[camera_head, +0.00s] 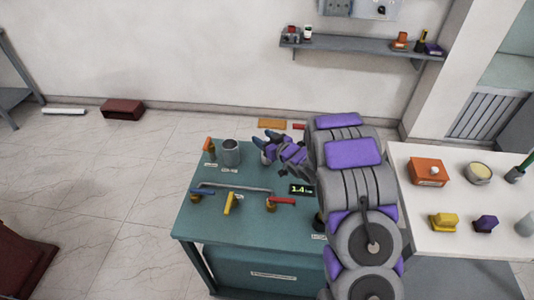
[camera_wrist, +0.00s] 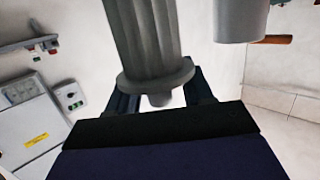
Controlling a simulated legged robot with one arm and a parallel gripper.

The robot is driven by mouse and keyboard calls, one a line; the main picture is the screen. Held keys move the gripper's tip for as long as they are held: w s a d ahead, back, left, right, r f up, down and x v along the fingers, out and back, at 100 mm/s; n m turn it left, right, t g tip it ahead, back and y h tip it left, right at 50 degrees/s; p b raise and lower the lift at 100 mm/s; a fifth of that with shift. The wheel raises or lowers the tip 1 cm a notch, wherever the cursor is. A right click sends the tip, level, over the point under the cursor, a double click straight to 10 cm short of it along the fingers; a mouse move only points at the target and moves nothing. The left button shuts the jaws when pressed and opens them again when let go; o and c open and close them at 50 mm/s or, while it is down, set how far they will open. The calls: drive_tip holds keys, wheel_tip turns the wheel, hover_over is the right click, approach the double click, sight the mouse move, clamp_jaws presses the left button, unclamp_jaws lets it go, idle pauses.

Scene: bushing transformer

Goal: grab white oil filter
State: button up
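The oil filter (camera_wrist: 150,45) shows in the wrist view as a ribbed grey-white cylinder with a wide flange and a short narrow stub. The stub lies between the two dark fingers of my gripper (camera_wrist: 160,98). Light gaps show between the stub and each finger, so the gripper looks open around it. The flange hides part of the fingers, and I cannot tell if they touch it. In the head view my gripper (camera_head: 268,145) is over the back of the teal table (camera_head: 190,222), and the filter is mostly hidden by it.
A grey cup (camera_head: 231,152) stands left of my gripper, close beside the filter in the wrist view (camera_wrist: 240,20). A pipe with blue, yellow and red valve handles (camera_head: 235,188) runs across the table. A white table (camera_head: 470,230) with several small objects is at right.

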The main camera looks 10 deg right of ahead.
clamp_jaws()
idle(0.4)
